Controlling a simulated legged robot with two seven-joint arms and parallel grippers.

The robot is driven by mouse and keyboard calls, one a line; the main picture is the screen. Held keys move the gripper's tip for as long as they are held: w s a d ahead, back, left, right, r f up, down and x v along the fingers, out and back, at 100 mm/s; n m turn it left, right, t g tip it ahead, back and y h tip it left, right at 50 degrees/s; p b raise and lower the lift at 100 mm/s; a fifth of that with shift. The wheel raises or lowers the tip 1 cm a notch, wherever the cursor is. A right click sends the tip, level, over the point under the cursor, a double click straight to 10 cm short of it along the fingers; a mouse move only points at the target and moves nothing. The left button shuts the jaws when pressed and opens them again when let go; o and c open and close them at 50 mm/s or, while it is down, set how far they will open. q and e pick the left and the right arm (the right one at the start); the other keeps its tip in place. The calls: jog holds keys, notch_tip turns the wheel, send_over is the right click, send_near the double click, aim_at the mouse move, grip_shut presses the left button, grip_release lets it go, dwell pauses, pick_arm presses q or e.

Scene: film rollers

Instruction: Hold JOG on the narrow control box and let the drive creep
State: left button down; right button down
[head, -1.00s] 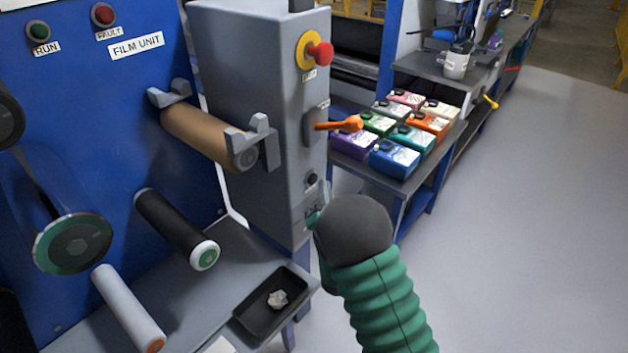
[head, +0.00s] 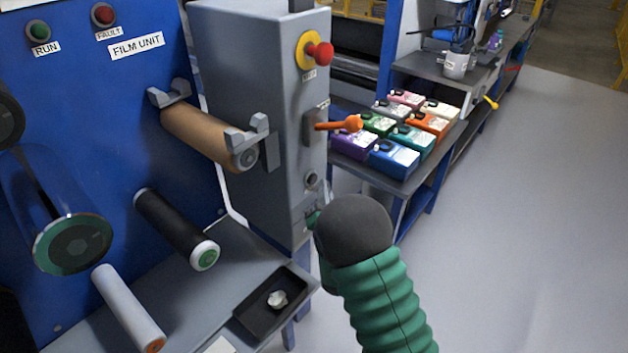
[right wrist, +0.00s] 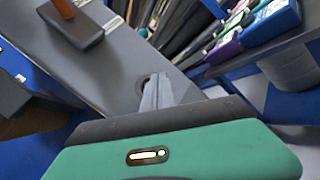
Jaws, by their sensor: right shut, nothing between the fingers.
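The narrow grey control box (head: 255,110) stands right of the blue film unit panel. Its narrow face carries a red mushroom button on a yellow collar (head: 316,52), an orange lever (head: 338,125) and, below, a small round dark button (head: 311,180). The label by that button is too small to read. My right gripper (head: 312,217) is low at this face, mostly hidden behind my dark wrist. In the right wrist view its closed, empty fingers (right wrist: 156,92) point at a dark round control (right wrist: 149,79) on the box and overlap it; contact cannot be told. My left gripper is out of view.
A black tray (head: 246,331) with a crumpled white scrap (head: 277,299) lies on the grey shelf below the box. Coloured containers (head: 395,157) stand on a bench behind. Rollers stick out from the panel at left. The floor at right is clear.

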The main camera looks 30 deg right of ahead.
jog(key=shift+w, duration=0.15)
jog(key=shift+w+a, duration=0.15)
jog(key=shift+w, duration=0.1)
jog(key=shift+w+a+r, duration=0.1)
jog(key=shift+w+a, duration=0.1)
jog(key=shift+w, duration=0.2)
dwell(3.2)
dwell(0.3)
jog(key=shift+s+d, duration=0.3)
jog(key=shift+s, duration=0.5)
jog(key=s, duration=0.1)
jog(key=s+d, duration=0.1)
jog(key=s, duration=0.1)
jog(key=s+d, duration=0.1)
jog(key=shift+s+p, duration=0.35)
jog(key=shift+p, duration=0.05)
